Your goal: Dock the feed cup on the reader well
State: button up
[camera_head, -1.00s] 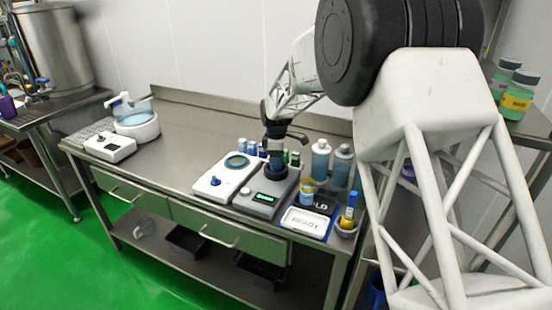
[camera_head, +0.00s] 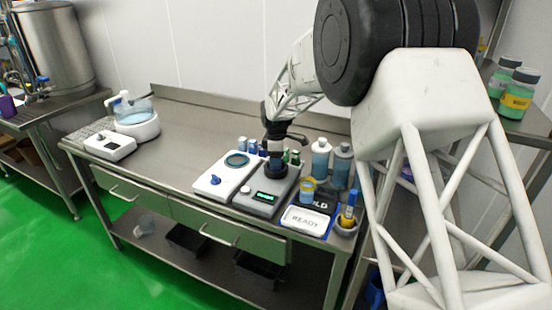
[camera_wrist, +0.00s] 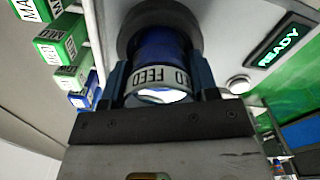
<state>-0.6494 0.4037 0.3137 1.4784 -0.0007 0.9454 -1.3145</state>
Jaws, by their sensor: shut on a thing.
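The feed cup (camera_wrist: 160,72) is blue with a white band reading FEED. In the wrist view my gripper (camera_wrist: 165,88) is shut on it, one finger on each side. The far end of the cup lies at the dark round well (camera_wrist: 130,28) of the reader; I cannot tell if it is fully seated. The grey reader (camera_head: 262,199) has a lit green display, which reads READY in the wrist view (camera_wrist: 279,46). In the head view my gripper (camera_head: 275,160) points down over the reader's well, and the cup is mostly hidden.
A white device with a dark ring (camera_head: 222,178) stands left of the reader. Small boxes (camera_wrist: 62,48) stand close beside the well. The table's left middle is clear.

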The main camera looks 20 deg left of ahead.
jog(key=shift+f, duration=0.1)
jog(key=o, duration=0.7)
jog(key=shift+o, duration=0.2)
notch_tip(320, 180, up, 11)
dwell(1.3)
dwell(0.6)
